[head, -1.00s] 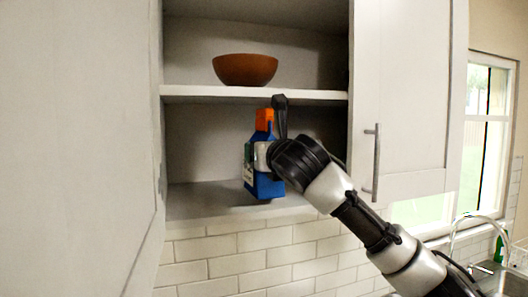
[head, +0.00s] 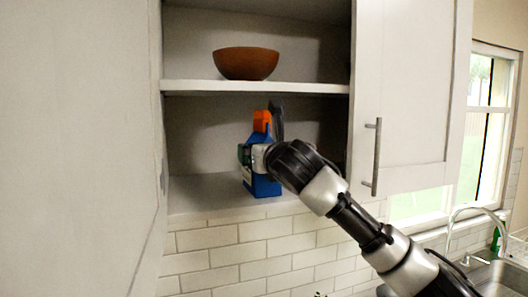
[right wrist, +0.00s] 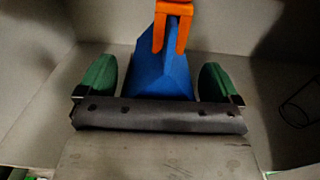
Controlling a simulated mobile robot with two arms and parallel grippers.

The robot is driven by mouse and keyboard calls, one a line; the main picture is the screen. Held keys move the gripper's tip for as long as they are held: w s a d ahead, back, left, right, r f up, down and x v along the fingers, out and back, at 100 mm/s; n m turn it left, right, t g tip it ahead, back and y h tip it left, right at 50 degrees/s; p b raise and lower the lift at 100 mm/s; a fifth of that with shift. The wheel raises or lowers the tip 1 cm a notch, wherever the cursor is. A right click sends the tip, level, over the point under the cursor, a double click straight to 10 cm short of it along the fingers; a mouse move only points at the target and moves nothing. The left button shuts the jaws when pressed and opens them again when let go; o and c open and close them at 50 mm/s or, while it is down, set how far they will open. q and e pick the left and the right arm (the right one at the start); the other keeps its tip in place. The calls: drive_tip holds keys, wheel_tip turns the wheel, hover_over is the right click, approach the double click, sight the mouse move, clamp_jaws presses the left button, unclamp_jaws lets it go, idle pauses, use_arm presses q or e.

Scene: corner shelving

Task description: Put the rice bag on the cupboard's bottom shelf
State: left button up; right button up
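The rice bag (head: 262,183) is blue with an orange clip (head: 262,121) on top. It stands, leaning slightly, on the cupboard's bottom shelf (head: 205,190), close to the front. My right gripper (right wrist: 158,82) has green fingers, spread apart on either side of the bag (right wrist: 165,75). In the head view the right gripper (head: 256,157) is around the middle of the bag and hides part of it, with a green finger showing at the bag's left. My left gripper is out of view.
A brown bowl (head: 246,63) sits on the upper shelf (head: 250,87), above the bag. Cupboard doors stand at left (head: 80,140) and right (head: 410,90). The bottom shelf is clear left of the bag. A sink faucet (head: 470,218) is at lower right.

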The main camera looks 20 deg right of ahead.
drive_tip(key=shift+r, duration=0.1)
drive_tip(key=s+b, duration=0.6)
drive_tip(key=s, duration=0.6)
drive_tip(key=shift+d+b, duration=0.25)
drive_tip(key=shift+b, duration=0.05)
